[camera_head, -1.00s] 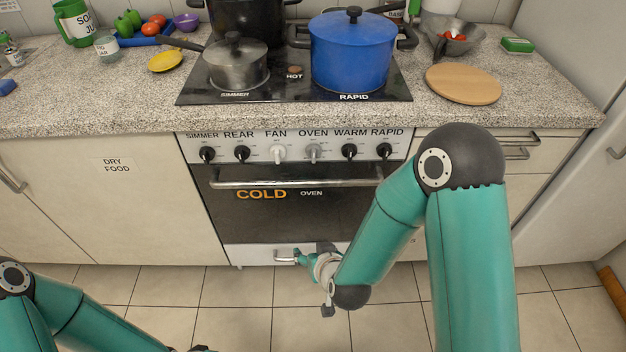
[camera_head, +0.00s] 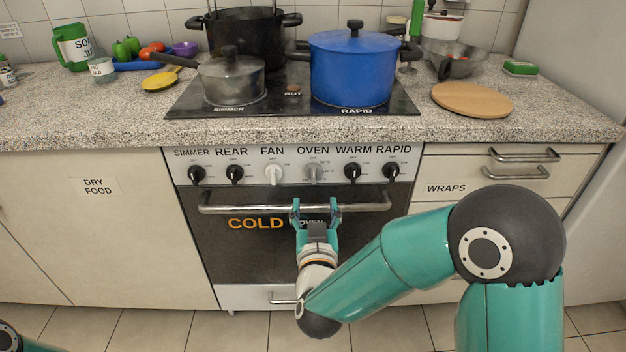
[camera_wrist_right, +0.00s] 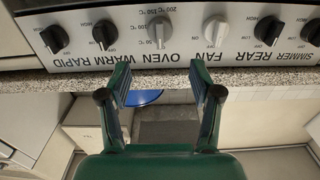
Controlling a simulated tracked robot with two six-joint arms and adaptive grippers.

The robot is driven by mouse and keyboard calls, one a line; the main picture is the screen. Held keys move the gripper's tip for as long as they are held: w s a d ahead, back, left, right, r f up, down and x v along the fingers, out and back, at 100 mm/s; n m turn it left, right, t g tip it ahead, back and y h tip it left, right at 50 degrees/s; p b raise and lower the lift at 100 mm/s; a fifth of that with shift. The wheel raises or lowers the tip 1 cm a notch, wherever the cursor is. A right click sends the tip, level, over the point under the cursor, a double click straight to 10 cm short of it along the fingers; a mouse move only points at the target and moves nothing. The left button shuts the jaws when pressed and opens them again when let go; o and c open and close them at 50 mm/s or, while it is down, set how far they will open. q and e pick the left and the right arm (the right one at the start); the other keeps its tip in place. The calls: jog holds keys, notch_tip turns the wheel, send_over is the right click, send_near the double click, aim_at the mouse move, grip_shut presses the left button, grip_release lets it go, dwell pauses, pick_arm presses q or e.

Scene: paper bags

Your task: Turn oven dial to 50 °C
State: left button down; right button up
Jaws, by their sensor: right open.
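The oven dial (camera_head: 313,173) is a grey knob under the word OVEN on the stove's control panel (camera_head: 296,152). In the right wrist view, which is upside down, the oven dial (camera_wrist_right: 160,31) is at the top middle, with 50, 150 and 200 °C marks around it. My right gripper (camera_head: 316,209) is open and empty, just below the oven dial and in front of the oven door handle. In the wrist view its fingers (camera_wrist_right: 160,92) stand apart below the dial, not touching it. My left gripper is out of view.
The white fan dial (camera_head: 274,174) and black warm dial (camera_head: 352,172) flank the oven dial closely. The oven handle (camera_head: 230,209) runs across the door below. A blue pot (camera_head: 350,72) and a grey pan (camera_head: 232,80) stand on the hob above.

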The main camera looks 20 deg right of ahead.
aim_at(313, 177)
jog(key=x, duration=0.9)
jog(key=shift+w+d, duration=0.1)
jog(key=shift+w, duration=0.3)
jog(key=c, duration=1.1)
